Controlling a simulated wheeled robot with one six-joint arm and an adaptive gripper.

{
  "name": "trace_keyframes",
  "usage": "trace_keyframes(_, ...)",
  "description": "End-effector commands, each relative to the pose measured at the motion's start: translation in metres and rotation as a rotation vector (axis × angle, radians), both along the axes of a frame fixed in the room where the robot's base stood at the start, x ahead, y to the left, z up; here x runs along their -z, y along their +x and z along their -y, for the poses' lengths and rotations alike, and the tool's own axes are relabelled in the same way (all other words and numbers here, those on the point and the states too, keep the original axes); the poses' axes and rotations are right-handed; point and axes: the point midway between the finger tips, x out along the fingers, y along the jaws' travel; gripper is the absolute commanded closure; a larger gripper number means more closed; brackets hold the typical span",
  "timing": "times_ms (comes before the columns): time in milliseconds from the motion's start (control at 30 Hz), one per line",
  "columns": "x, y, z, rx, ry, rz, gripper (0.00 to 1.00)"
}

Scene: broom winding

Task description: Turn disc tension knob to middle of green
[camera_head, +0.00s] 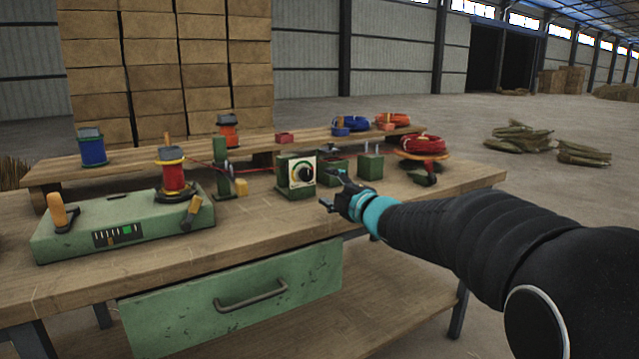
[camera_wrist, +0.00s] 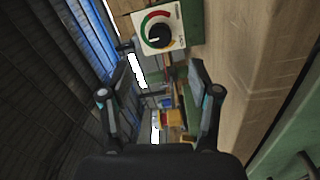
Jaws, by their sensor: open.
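The disc tension knob (camera_wrist: 158,33) is a black round knob on a white dial plate (camera_wrist: 176,22) with a coloured arc of green and red. The plate is on a small green box (camera_head: 296,191) on the workbench, where the knob (camera_head: 304,174) also shows in the head view. In the wrist view the dial lies beyond the fingertips, near the top. My gripper (camera_head: 334,192) is open and empty, to the right of and in front of the box, apart from the knob. In the wrist view my gripper (camera_wrist: 158,80) has its two fingers spread. Where the knob's pointer stands is too small to tell surely.
A green winding machine (camera_head: 125,232) with a red spool (camera_head: 174,178) and levers stands at the left. Small green boxes (camera_head: 370,166) stand right of the dial. A raised shelf (camera_head: 130,161) runs behind. The bench front (camera_head: 270,215) is clear.

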Motion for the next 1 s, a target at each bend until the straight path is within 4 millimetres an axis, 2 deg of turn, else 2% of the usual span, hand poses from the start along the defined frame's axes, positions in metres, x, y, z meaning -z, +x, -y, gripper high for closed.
trace_keyframes(200,0.000,-0.016,0.010,0.000,-0.001,0.001,0.38)
trace_keyframes(567,0.000,-0.017,0.012,0.001,0.001,-0.001,0.38)
trace_keyframes(667,-0.002,-0.020,0.019,0.032,0.014,-0.018,0.38)
trace_keyframes(767,-0.007,-0.030,0.039,0.123,0.059,-0.075,0.38)
trace_keyframes(867,-0.006,-0.051,0.073,0.270,0.141,-0.178,0.38)
trace_keyframes(1000,0.009,-0.098,0.123,0.493,0.294,-0.357,0.38)
